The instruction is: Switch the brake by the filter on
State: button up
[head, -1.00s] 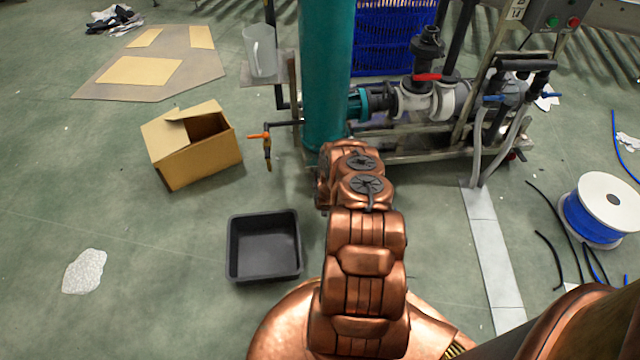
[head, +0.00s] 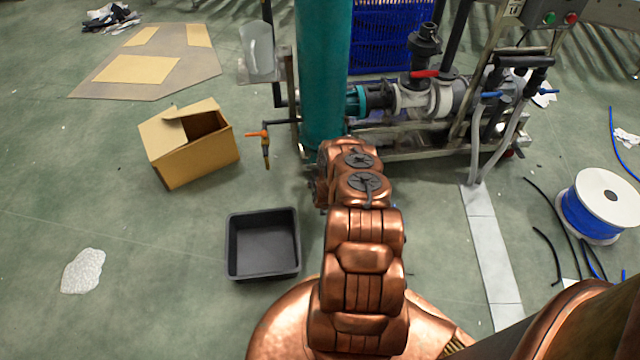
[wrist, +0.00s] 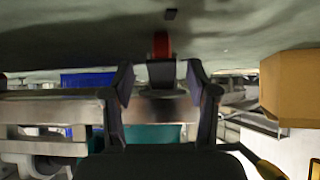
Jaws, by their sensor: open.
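The filter is a tall teal column (head: 322,80) on a metal-framed skid in the head view. In the wrist view, which looks upside down, a red part (wrist: 161,45) stands at the upper middle, with a dark block (wrist: 161,73) directly below it in the picture. This may be the brake; its on or off position cannot be told. My gripper (wrist: 160,78) is open, its two dark fingers on either side of the dark block in the picture. Contact cannot be told. In the head view my copper arm hides the gripper and the filter's foot.
The skid carries a pump with a red-handled valve (head: 425,74). An orange-handled tap (head: 264,145) sticks out left of the filter. A cardboard box (head: 190,150), a black tray (head: 262,270) and a blue cable reel (head: 590,220) stand on the floor. Open floor lies to the left.

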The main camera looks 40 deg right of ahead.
jog(key=shift+v, duration=1)
jog(key=shift+s+a+r, duration=0.3)
jog(key=v, duration=0.9)
jog(key=shift+d, duration=0.1)
